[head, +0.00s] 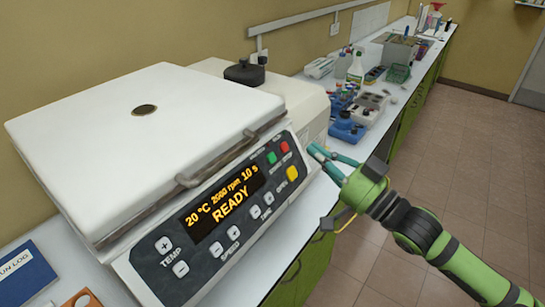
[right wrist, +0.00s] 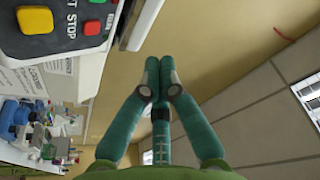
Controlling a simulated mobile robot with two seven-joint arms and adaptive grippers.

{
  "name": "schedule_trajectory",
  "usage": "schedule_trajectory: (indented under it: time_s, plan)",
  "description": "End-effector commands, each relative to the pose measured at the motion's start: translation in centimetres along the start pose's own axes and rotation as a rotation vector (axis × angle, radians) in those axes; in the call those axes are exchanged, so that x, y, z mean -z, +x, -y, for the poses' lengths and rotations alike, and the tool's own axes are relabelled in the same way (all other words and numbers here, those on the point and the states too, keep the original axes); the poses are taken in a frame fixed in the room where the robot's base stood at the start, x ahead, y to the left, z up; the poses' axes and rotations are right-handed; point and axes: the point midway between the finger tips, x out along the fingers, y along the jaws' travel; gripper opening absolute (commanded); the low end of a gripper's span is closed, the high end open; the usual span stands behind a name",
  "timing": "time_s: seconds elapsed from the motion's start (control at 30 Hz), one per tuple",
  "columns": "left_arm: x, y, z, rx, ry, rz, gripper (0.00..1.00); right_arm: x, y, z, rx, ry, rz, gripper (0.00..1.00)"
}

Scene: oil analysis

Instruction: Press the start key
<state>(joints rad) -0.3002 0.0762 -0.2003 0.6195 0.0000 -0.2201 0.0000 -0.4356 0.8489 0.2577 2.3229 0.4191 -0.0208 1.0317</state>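The start key is the small green key (head: 271,157) on the sloped front panel of the white centrifuge (head: 210,225). The red stop key (head: 283,147) is beside it, and a larger yellow key (head: 292,173) is below. The display reads READY. My right gripper (head: 316,152) has teal fingers and is just right of the panel, apart from the keys. In the right wrist view its fingertips (right wrist: 158,62) are together and hold nothing. That view shows the red key (right wrist: 92,27) and yellow key (right wrist: 35,20) at upper left; the green key is cut off at the top edge. My left gripper is not in view.
The centrifuge's white lid (head: 145,115) is closed. Blue lab items (head: 346,127), a spray bottle (head: 355,68) and trays stand farther back along the bench. A blue logbook (head: 22,275) lies at the lower left. The floor (head: 470,165) on the right is clear.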

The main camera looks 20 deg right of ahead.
Motion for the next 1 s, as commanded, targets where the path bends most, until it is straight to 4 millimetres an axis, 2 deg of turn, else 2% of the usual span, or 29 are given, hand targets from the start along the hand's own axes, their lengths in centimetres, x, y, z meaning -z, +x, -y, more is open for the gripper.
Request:
schedule_trajectory:
  time_s: [0.17,0.5,0.73,1.0]
  plan:
    - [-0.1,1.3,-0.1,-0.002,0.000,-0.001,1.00,-1.1,0.8,-0.6,0.001,0.000,-0.004,0.00]
    - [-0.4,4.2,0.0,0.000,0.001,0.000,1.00,-4.3,4.2,-1.8,0.002,0.000,-0.004,0.00]
    - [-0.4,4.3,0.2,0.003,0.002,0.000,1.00,-5.4,5.7,-2.3,-0.001,0.001,-0.002,0.00]
    - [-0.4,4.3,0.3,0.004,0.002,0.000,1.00,-5.8,6.1,-2.5,-0.001,-0.001,0.000,0.00]
